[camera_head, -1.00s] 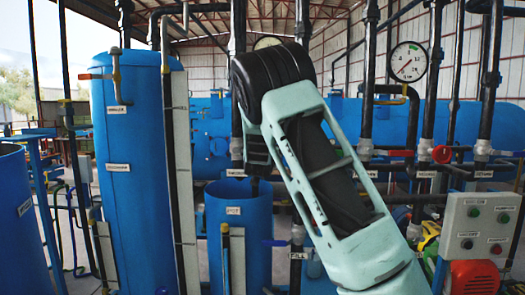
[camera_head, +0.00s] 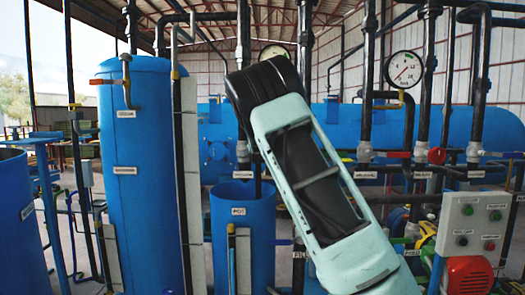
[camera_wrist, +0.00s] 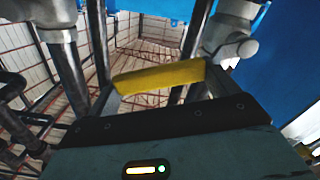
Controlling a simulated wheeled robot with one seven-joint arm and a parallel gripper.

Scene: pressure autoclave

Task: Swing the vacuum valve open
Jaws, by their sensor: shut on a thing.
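In the wrist view, a yellow handle (camera_wrist: 160,77) lies across the space between the two fingers of my gripper (camera_wrist: 160,84). I take it to be the vacuum valve's handle, though no label is readable there. The fingers are shut on it, one at each end of the visible yellow piece. The handle tilts slightly, its right end higher. Its valve body and pivot cannot be made out. In the head view, my arm hides my gripper and the held handle.
A tall blue tank (camera_head: 140,190) and a blue pot (camera_head: 243,232) stand left of my arm. A long horizontal blue vessel (camera_head: 335,122) lies behind. Black vertical pipes (camera_head: 368,75) crowd the centre and right. A grey control box (camera_head: 470,228) stands at right, near a pressure gauge (camera_head: 404,69).

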